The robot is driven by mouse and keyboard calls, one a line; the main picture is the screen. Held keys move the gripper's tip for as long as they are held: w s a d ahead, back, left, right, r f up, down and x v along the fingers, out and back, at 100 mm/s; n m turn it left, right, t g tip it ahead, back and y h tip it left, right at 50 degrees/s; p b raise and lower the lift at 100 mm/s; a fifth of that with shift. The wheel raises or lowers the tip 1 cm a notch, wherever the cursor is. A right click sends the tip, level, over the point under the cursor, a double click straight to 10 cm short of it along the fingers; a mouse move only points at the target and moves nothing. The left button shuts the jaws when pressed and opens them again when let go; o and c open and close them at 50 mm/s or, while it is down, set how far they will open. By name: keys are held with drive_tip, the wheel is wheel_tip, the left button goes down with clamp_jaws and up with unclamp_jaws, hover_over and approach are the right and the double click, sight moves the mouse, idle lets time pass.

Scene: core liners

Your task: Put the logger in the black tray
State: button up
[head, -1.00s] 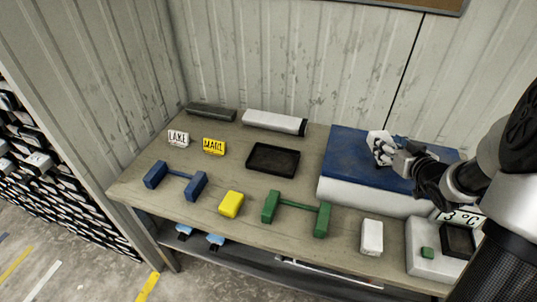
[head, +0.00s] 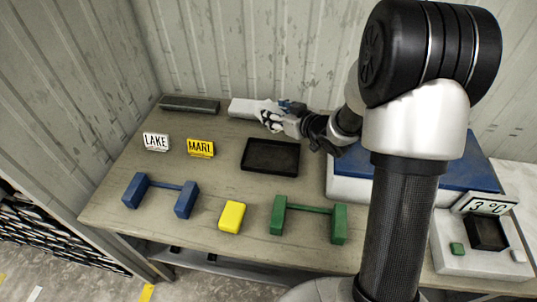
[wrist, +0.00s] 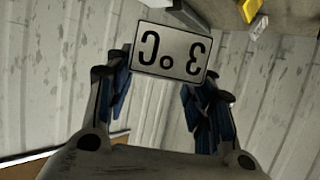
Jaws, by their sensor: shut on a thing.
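My gripper (head: 268,117) is in the air near the back of the bench, up and left of my arm, past the black tray's back edge in the picture. In the wrist view, my gripper (wrist: 168,82) is shut on the logger (wrist: 172,52), a pale rectangular piece with dark "3 °C" lettering, seen upside down between the two fingertips. The black tray (head: 270,170) lies empty on the bench.
LAKE (head: 156,141) and MARL (head: 200,148) signs, a blue dumbbell shape (head: 165,185), yellow block (head: 232,216) and green dumbbell shape (head: 310,210) surround the tray. A blue-topped box (head: 470,168) stands right.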

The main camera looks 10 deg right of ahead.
wheel_tip(320, 180, down, 18)
drive_tip(key=b, duration=0.5)
drive_tip(key=shift+d+b, duration=0.1)
drive_tip(key=shift+b, duration=0.25)
drive_tip(key=shift+s, duration=0.1)
drive_tip(key=shift+f, duration=0.15)
drive_tip(key=o, duration=0.7)
drive_tip(key=shift+f, duration=0.1)
drive_tip(key=shift+c, duration=0.2)
drive_tip(key=o, duration=0.4)
drive_tip(key=shift+o, duration=0.2)
drive_tip(key=shift+r, duration=0.2)
drive_tip(key=p+v, duration=0.2)
drive_tip(key=v, duration=1)
drive_tip(key=shift+p, duration=0.4)
drive_tip(key=shift+r, duration=0.1)
